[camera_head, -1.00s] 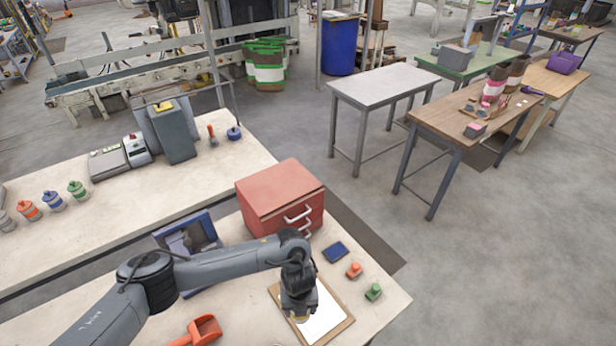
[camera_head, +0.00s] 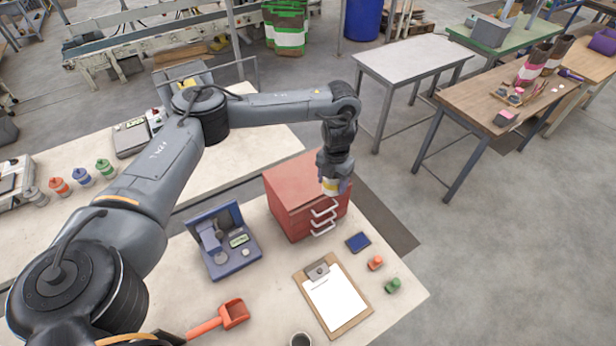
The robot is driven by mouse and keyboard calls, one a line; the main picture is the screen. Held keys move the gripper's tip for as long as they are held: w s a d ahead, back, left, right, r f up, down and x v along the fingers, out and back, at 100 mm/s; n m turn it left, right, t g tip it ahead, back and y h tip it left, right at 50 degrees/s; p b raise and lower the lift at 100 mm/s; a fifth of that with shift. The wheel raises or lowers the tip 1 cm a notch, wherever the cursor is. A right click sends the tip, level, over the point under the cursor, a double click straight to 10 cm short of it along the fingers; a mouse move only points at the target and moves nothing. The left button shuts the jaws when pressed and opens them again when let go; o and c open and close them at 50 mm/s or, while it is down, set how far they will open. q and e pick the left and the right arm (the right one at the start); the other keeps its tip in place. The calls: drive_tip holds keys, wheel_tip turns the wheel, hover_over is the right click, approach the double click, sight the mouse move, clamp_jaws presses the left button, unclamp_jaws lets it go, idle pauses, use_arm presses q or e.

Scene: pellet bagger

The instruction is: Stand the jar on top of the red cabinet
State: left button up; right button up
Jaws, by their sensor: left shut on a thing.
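The red cabinet (camera_head: 287,210) stands on the near bench, with white drawer handles on its right-hand front. My left gripper (camera_head: 333,184) is shut on the jar (camera_head: 331,187), a small pale thing with a yellow band. In the picture the jar overlaps the right front edge of the cabinet top. It looks roughly upright, its upper part hidden by the fingers. I cannot tell whether it touches the top or hangs above it. The rest of the cabinet top looks bare. My right gripper is not in view.
A clipboard (camera_head: 318,272), a blue pad (camera_head: 358,242), an orange stamp (camera_head: 376,263) and a green stamp (camera_head: 393,286) lie in front of the cabinet. A blue open case (camera_head: 232,258) stands left of it. An orange scoop (camera_head: 235,313) and a dark cup (camera_head: 301,340) lie nearer.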

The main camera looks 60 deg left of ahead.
use_arm(q)
drive_tip(key=b, duration=0.3)
hover_over(301, 194)
drive_tip(key=d, duration=0.1)
wheel_tip(301, 194, down, 6)
drive_tip(key=shift+w, duration=0.1)
drive_tip(key=shift+s+a+f, duration=0.2)
drive_tip(key=shift+a, duration=0.25)
wheel_tip(301, 194, down, 2)
drive_tip(key=shift+f+b, duration=0.15)
drive_tip(key=shift+b, duration=0.65)
drive_tip(key=shift+f, duration=0.8)
drive_tip(key=shift+f, duration=0.1)
drive_tip(key=o, duration=1.4)
drive_tip(key=shift+c, duration=0.2)
